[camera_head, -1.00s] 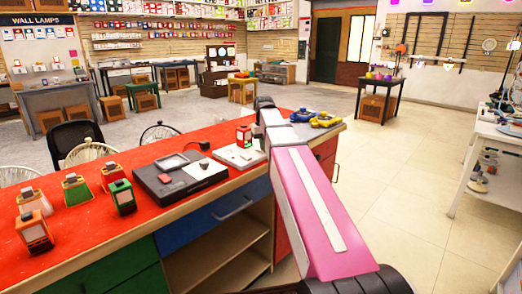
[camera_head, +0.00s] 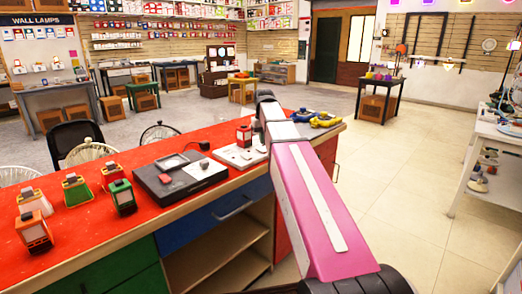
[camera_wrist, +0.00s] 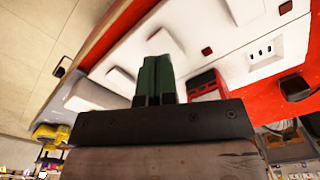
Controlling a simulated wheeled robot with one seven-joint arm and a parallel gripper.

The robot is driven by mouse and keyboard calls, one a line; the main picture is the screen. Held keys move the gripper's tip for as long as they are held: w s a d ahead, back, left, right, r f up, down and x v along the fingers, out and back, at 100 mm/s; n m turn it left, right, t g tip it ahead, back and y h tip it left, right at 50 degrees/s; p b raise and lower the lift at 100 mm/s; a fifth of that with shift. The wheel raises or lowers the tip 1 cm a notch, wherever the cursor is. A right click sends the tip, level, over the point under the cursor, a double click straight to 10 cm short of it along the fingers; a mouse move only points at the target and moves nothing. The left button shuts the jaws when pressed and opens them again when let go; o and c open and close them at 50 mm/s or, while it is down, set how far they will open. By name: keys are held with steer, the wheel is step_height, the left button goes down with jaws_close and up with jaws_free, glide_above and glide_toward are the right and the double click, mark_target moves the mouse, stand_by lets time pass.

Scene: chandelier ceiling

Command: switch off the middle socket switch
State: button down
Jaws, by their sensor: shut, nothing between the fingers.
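A white socket panel (camera_head: 232,158) lies on the red counter, partly hidden behind my pink arm in the head view. In the wrist view, the white panel (camera_wrist: 190,22) fills the upper middle, tilted. Pale raised blocks stand on it, one (camera_wrist: 120,78) left of my fingers and one (camera_wrist: 160,40) just beyond their tips. I cannot tell which is the middle switch. My gripper (camera_wrist: 157,62) is shut and empty, its dark green fingers over the panel. Whether the tips touch it is unclear. The gripper is hidden in the head view.
On the red counter (camera_head: 85,240), a black device (camera_head: 180,176) and several lanterns stand left. Yellow and blue items (camera_head: 325,119) lie right. The tiled floor (camera_head: 410,190) is clear.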

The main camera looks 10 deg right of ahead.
mark_target(263, 150)
steer(key=shift+r, duration=1.95)
